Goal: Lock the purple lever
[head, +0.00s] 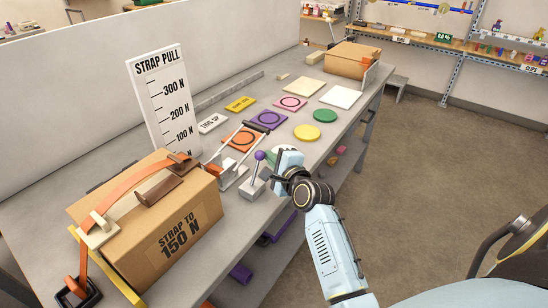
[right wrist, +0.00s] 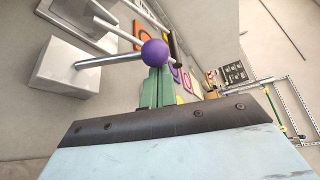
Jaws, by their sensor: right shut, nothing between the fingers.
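The purple lever (head: 260,156) has a round purple knob on a thin metal rod, rising from a grey block (head: 254,184) near the table's front edge. The rod looks nearly upright, leaning slightly right. In the right wrist view the purple knob (right wrist: 155,53) is just beyond the fingertips and overlaps them; I cannot tell whether they touch. My right gripper (head: 272,158) is beside the knob, to its right, with its green fingers (right wrist: 158,88) shut and nothing between them. The hand partly hides the fingers in the head view. My left gripper is not in view.
A strapped cardboard box (head: 185,225) stands left of the lever. A metal-handled fixture (head: 232,168) stands close behind it. Coloured pads and discs, including a yellow disc (head: 307,132), lie farther along the table. Another box (head: 351,56) is at the far end.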

